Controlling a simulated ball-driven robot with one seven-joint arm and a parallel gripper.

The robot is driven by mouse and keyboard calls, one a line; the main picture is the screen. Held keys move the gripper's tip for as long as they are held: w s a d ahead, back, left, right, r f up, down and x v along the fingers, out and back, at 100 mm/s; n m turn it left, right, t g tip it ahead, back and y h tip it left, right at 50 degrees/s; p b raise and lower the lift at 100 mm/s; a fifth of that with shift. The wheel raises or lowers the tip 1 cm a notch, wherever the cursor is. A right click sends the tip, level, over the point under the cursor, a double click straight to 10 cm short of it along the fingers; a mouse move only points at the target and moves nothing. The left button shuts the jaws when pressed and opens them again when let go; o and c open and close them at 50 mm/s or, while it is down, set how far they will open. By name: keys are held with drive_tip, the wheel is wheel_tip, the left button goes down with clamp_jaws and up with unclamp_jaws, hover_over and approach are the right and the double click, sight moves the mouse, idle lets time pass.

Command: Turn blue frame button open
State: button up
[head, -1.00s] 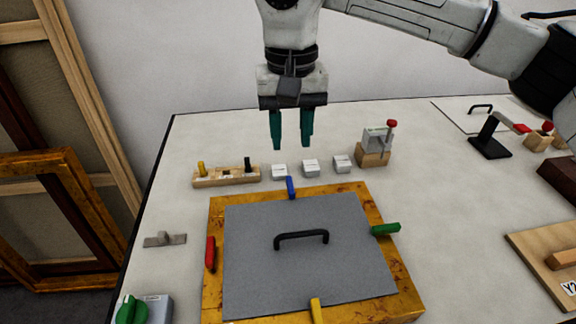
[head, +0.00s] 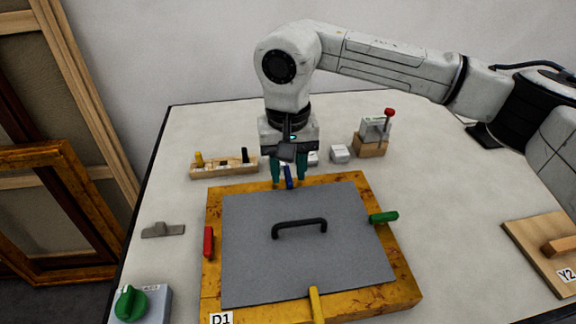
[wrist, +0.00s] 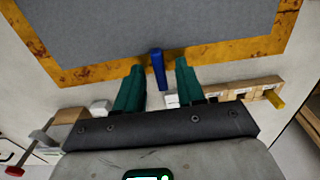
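The blue frame button (head: 288,177) is a small blue bar on the far edge of the gilt frame (head: 213,273). It lies across the rim, one end toward the grey panel (head: 265,260). My gripper (head: 288,184) is lowered over the far edge, its teal fingers apart on either side of the blue button. In the wrist view the blue button (wrist: 158,70) stands between the two fingertips (wrist: 160,68), with visible gaps on both sides. Red (head: 208,242), green (head: 384,217) and yellow (head: 316,304) buttons sit on the other sides.
A black handle (head: 300,226) stands on the grey panel. Behind the frame are a wooden block with pegs (head: 224,168), small white blocks (head: 340,153) and a red-knobbed clamp (head: 372,138). A green-knobbed box (head: 143,303) sits front left.

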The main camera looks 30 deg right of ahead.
drive_tip(key=shift+c, duration=0.4)
clamp_jaws()
drive_tip(key=m+b, duration=0.1)
drive_tip(key=m, duration=0.3)
drive_tip(key=shift+m, duration=0.3)
drive_tip(key=m+b, duration=0.1)
drive_tip(key=m, duration=0.3)
drive_tip(key=shift+m, duration=0.3)
drive_tip(key=m, duration=0.4)
drive_tip(key=shift+w+m+b, duration=0.1)
drive_tip(key=shift+m+b, duration=0.25)
drive_tip(key=shift+m, duration=2.05)
